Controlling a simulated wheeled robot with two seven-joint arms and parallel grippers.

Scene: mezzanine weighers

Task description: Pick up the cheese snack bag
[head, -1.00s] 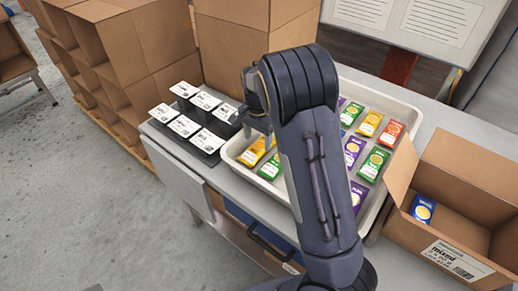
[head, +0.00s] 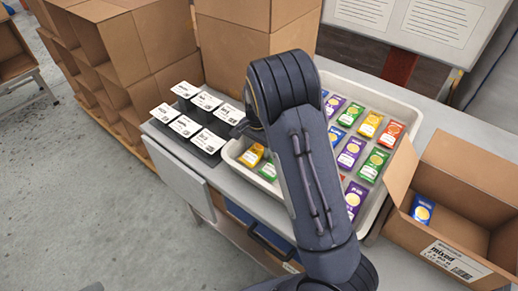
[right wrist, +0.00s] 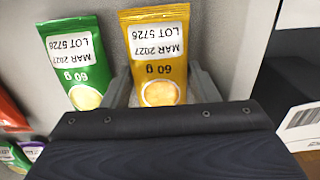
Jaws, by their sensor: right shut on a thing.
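A yellow snack bag (right wrist: 160,55) is between the two fingers of my right gripper (right wrist: 160,88) in the right wrist view. The gripper is shut on it. Its upside-down label reads MAR 2027, LOT 5726 and 60 g; no flavour name is readable. In the head view, a yellow bag (head: 251,155) shows at the left end of the pale tray (head: 232,157), beside my right arm, which hides most of the gripper. I cannot tell whether the held bag is clear of the tray floor. My left gripper is not in view.
A green bag (right wrist: 75,60) lies close beside the held one. Several coloured bags fill the tray's right part. Black stands with white cards (head: 185,126) are left of the tray. An open carton (head: 455,215) at the right holds a blue bag (head: 423,209).

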